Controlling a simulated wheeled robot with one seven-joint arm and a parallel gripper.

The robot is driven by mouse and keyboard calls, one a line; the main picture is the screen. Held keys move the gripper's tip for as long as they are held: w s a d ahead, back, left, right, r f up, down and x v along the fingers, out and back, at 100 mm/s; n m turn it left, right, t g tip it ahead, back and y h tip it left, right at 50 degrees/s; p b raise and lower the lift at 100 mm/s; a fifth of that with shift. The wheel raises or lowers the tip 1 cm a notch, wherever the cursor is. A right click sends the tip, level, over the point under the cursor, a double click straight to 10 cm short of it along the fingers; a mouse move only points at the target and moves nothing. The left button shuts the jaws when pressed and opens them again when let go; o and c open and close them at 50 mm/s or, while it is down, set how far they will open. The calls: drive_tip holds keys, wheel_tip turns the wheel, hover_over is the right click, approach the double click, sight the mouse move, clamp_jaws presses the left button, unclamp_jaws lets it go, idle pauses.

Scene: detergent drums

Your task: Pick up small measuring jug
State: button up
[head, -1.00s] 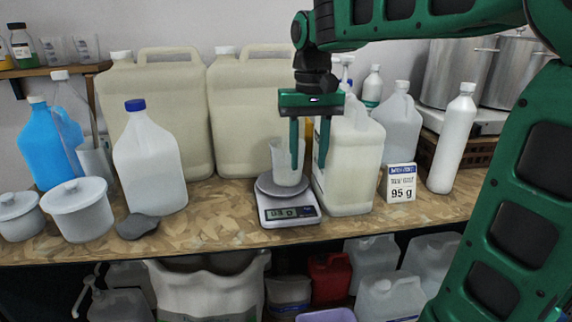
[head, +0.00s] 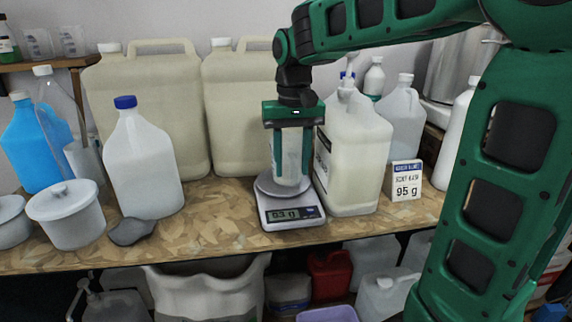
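The small measuring jug (head: 292,163) is a pale translucent cup standing upright on the round pan of a kitchen scale (head: 292,216). The scale's display seems to read 93 g. My gripper (head: 291,172) points straight down over the jug, with one green finger on its left and one on its right. The fingers are apart, about as wide as before, and the jug shows between them. I cannot tell whether they touch it. The jug's upper rim is partly hidden by the gripper.
A large cream jug (head: 356,160) stands close right of the scale, with a "95 g" card (head: 405,181) beside it. A blue-capped bottle (head: 143,165) and a lidded white pot (head: 66,215) stand left. Tall drums (head: 150,110) rise behind. Bare counter lies left of the scale.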

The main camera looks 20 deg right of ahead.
drive_tip(key=shift+d+f, duration=0.15)
drive_tip(key=shift+f, duration=1.15)
drive_tip(key=shift+d+f, duration=0.1)
drive_tip(key=shift+f, duration=1.2)
clamp_jaws()
